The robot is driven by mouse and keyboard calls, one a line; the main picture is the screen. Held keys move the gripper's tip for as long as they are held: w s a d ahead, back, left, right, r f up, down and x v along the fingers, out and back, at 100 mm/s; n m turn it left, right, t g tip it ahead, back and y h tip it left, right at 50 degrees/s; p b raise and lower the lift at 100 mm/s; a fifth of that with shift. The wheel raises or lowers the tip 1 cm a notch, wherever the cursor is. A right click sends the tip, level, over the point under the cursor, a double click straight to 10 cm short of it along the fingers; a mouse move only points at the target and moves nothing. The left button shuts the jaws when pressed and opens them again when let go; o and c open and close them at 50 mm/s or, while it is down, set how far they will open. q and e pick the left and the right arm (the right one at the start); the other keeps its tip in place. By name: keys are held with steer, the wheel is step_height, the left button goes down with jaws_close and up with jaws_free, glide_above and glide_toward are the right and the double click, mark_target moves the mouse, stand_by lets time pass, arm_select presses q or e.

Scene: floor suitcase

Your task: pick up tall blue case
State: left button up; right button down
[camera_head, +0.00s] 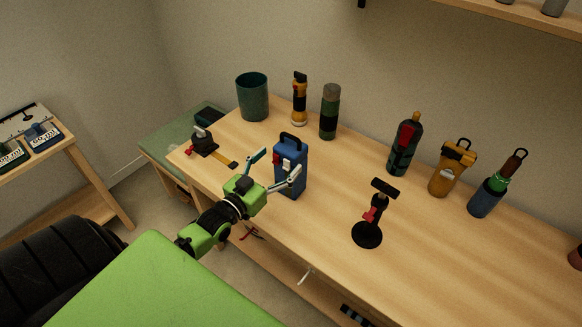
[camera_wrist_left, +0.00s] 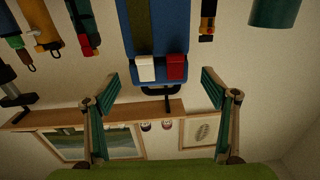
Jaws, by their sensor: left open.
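The tall blue case (camera_head: 291,180) stands upright on the wooden workbench, with a dark handle on top and red and white latches on its front. In the left wrist view, which is upside down, the case (camera_wrist_left: 175,50) hangs from the top edge with its handle lowest. My left gripper (camera_head: 279,164) is open in front of the case, one finger toward each side. In the wrist view its fingers (camera_wrist_left: 160,84) are spread wider than the case, with nothing between them. I cannot tell whether a finger touches the case. My right gripper is not in view.
A teal bin (camera_head: 252,98), an orange flashlight (camera_head: 299,100) and a green flask (camera_head: 329,112) stand behind. A black stand (camera_head: 367,233) is to the right, with several bottles beyond. A black tool with a yellow strip (camera_head: 203,144) lies left. Bare bench (camera_head: 325,200) lies right of the case.

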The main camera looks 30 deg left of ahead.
mark_target(291, 149)
arm_select(q)
steer(key=shift+w, duration=0.55)
steer(key=shift+w+r, duration=0.1)
steer(key=shift+w, duration=0.15)
steer(key=w, duration=0.2)
steer(key=w+p, duration=0.1)
steer(key=w, duration=0.1)
steer(key=shift+w+d+f, duration=0.15)
steer(key=shift+w+f, duration=0.05)
steer(key=shift+w, duration=0.1)
steer(key=shift+c, duration=0.7)
steer(key=c, duration=1.9)
steer(key=shift+r, duration=0.15)
steer(key=shift+c, duration=0.4)
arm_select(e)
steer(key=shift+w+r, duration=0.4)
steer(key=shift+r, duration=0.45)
arm_select(q)
steer(key=shift+r, duration=0.1)
